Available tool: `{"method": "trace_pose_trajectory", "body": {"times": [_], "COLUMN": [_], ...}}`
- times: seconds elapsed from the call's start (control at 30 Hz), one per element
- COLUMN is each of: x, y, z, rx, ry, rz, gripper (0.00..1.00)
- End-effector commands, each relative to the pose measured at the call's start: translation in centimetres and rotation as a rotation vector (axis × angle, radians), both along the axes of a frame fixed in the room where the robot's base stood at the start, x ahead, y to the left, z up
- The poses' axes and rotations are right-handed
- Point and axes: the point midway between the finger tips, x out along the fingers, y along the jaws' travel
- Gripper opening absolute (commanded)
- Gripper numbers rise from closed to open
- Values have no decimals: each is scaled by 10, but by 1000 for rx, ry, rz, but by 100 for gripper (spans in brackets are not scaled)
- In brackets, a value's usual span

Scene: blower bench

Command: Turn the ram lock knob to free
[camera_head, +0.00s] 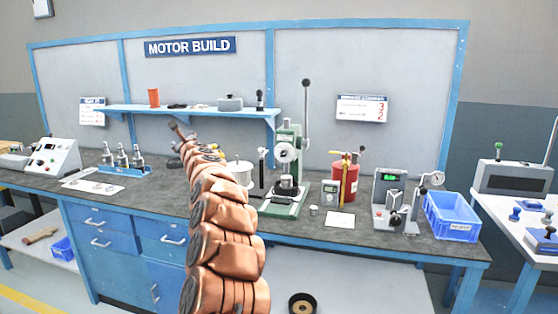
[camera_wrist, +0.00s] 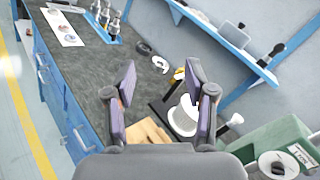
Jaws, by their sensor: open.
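A green press (camera_head: 290,145) with a long upright lever stands on the bench, right of the middle. A round, pale disc with a dark centre (camera_head: 287,152) is on its front; I cannot tell for sure whether this is the ram lock knob or read its setting.
A white spool (camera_wrist: 186,118) lies beyond my right finger. A tan wooden block (camera_wrist: 148,132) is below the jaws. A shelf (camera_head: 190,110) runs above the bench. A red canister (camera_head: 343,180), a tester (camera_head: 390,200) and a blue bin (camera_head: 452,216) stand right of the press.

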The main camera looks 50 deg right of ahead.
Motion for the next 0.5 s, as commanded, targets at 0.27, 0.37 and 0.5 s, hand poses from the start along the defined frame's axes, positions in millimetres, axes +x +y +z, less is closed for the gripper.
{"method": "trace_pose_trajectory", "body": {"times": [0.27,0.37,0.5], "x": [-94,-134,-179], "y": [-175,-216,-251], "z": [-69,-87,-102], "rx": [238,293,344], "ry": [-179,-249,-329], "rz": [-438,-564,-684], "gripper": [55,55,55]}}
